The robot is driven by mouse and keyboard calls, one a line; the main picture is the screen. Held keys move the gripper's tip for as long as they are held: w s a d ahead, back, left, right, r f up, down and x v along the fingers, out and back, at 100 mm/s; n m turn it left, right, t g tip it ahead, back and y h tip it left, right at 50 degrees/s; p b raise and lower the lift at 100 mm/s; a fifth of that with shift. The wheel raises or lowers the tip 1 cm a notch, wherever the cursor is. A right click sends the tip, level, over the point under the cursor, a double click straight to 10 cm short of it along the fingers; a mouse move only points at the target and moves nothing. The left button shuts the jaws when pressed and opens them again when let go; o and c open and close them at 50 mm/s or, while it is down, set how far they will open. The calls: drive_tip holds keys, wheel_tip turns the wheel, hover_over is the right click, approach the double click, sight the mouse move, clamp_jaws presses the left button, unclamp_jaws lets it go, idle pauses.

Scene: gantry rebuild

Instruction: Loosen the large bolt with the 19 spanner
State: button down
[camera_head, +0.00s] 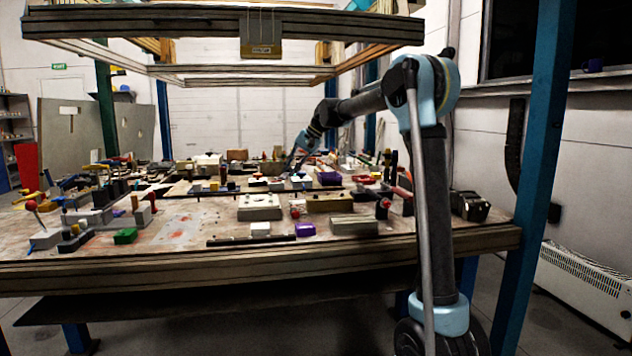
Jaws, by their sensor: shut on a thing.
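My gripper (294,161) is far across the cluttered workbench (350,250), low over its middle and back. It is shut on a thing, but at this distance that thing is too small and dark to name. Neither the 19 spanner nor the large bolt can be picked out for certain among the many small parts. Whether the gripper or what it holds touches anything on the bench cannot be told.
A wooden frame (200,28) hangs over the bench. Nearer parts include a pale block (259,207), a purple block (305,230), a green block (125,236) and a long dark bar (250,240). A blue post (545,130) stands at the right.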

drive_tip(key=shift+s+a, duration=0.1)
drive_tip(key=s+d+f, duration=0.5)
drive_tip(key=s+d, duration=0.2)
drive_tip(key=d, duration=0.3)
drive_tip(key=shift+s+d+f, duration=0.2)
drive_tip(key=shift+s+f, duration=0.1)
drive_tip(key=shift+s+r, duration=0.15)
idle(0.4)
idle(0.5)
drive_tip(key=shift+f, duration=1.55)
drive_tip(key=shift+f, duration=0.95)
idle(0.4)
idle(0.3)
drive_tip(key=shift+w+d+n+g, duration=0.2)
drive_tip(key=shift+d+n+g, duration=0.6)
drive_tip(key=shift+d+n, duration=0.4)
